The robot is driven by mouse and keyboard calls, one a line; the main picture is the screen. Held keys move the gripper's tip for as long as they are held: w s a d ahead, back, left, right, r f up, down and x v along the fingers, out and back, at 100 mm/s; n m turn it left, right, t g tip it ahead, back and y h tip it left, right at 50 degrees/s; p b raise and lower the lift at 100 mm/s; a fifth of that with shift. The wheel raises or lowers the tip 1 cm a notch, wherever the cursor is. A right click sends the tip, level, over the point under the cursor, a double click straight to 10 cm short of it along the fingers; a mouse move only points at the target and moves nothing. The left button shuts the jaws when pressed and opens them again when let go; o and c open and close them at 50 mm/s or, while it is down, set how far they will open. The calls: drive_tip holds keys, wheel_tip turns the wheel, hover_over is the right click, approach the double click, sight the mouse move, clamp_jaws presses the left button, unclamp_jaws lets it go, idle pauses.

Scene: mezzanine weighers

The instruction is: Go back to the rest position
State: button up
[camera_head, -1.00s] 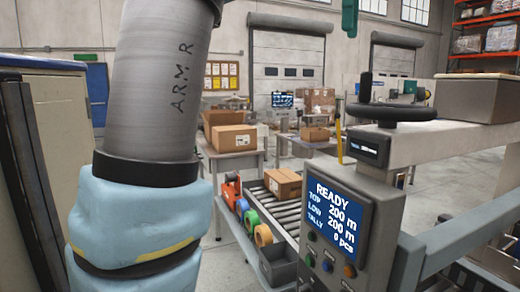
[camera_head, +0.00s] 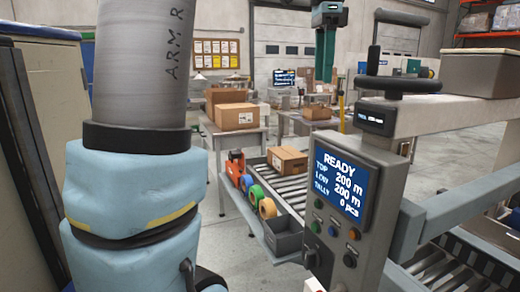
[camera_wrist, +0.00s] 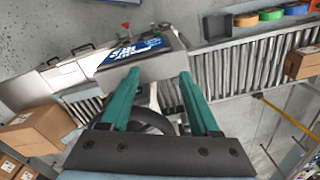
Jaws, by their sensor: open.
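My gripper (camera_wrist: 158,78) shows in the wrist view as two teal fingers, spread apart with nothing held between them. In the head view my gripper (camera_head: 325,72) hangs fingers down at the top, right of centre. In the wrist view the control console (camera_wrist: 140,58) and a conveyor lie beyond the fingers. No object is seen touching the fingers. My pale blue and grey arm fills the left of the head view and runs out at the top.
The console's display (camera_head: 341,188) reads READY. A black handwheel (camera_head: 397,85) sits on the frame above it. A carton (camera_head: 287,160) rests on the roller conveyor, with coloured tape rolls (camera_head: 256,193) and a grey bin (camera_head: 283,236) along its side. Another carton (camera_head: 237,116) stands on a table behind.

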drive_tip(key=w+a+f+n+b, duration=0.1)
drive_tip(key=a+f+n, duration=0.35)
drive_tip(key=f, duration=0.55)
drive_tip(key=a+f+n, duration=0.4)
drive_tip(key=a+f, duration=0.2)
drive_tip(key=f, duration=0.5)
drive_tip(key=s+a+f+n, duration=0.4)
drive_tip(key=f, duration=0.2)
drive_tip(key=s+a+f+n+t, duration=0.1)
drive_tip(key=s+a+f+n, duration=0.3)
drive_tip(key=f, duration=0.3)
drive_tip(key=shift+a+f+b, duration=0.2)
drive_tip(key=shift+a+b, duration=0.1)
drive_tip(key=shift+a, duration=0.45)
